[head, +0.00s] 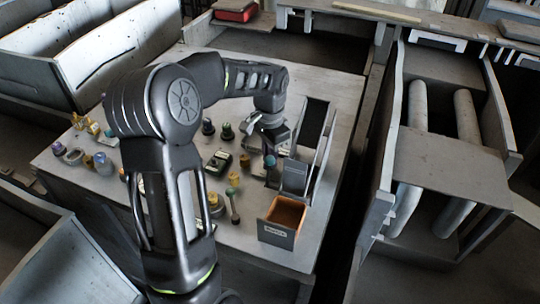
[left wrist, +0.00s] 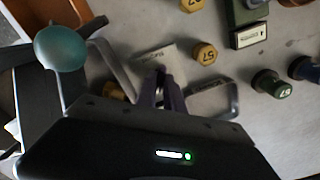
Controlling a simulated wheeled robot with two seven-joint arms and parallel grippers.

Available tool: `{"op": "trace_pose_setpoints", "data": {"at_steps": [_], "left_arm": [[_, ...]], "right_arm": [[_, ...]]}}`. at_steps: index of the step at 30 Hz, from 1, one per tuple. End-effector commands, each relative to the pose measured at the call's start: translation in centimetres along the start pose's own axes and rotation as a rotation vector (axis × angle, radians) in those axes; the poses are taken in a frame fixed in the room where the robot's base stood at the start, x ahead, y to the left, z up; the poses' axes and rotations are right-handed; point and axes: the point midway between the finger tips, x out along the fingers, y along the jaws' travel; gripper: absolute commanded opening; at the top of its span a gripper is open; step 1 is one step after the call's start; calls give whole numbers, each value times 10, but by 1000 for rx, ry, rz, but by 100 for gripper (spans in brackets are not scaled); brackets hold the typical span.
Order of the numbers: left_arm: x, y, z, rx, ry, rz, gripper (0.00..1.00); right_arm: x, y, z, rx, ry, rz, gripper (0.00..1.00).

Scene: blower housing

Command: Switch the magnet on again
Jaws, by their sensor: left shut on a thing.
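My left gripper (head: 269,151) reaches down over the table beside a dark upright holder. In the left wrist view the gripper (left wrist: 162,82) is shut on a slim purple part (left wrist: 174,99); its far end is hard to make out. A teal ball knob (left wrist: 60,48) stands beside the gripper in the left wrist view. A small teal spot in the head view (head: 289,163) looks like the same knob. I cannot clearly make out the magnet or its switch position. My right gripper is not in view.
An orange-lined labelled box (head: 264,234) stands at the table's front right. A green device (head: 219,162), numbered yellow caps (left wrist: 204,53) and a green knob (left wrist: 271,83) stand near the gripper. More small parts (head: 88,125) lie at left.

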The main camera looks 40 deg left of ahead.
Motion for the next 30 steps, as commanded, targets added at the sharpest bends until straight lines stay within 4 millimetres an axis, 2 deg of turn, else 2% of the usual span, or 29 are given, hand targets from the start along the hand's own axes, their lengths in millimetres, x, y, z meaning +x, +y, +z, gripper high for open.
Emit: {"op": "trace_pose_setpoints", "data": {"at_steps": [1, 2, 8, 17, 30], "left_arm": [[0, 0, 0, -1, 1, -1, 0], [0, 0, 0, -1, 1, -1, 13], [0, 0, 0, -3, 1, -1, 29], [-2, 0, 0, -3, 0, -1, 29], [-38, 0, 0, -3, 0, -1, 29]], "right_arm": [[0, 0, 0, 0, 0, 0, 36], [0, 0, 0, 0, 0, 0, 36], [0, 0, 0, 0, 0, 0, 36], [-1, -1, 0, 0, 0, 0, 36], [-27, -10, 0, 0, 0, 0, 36]]}}
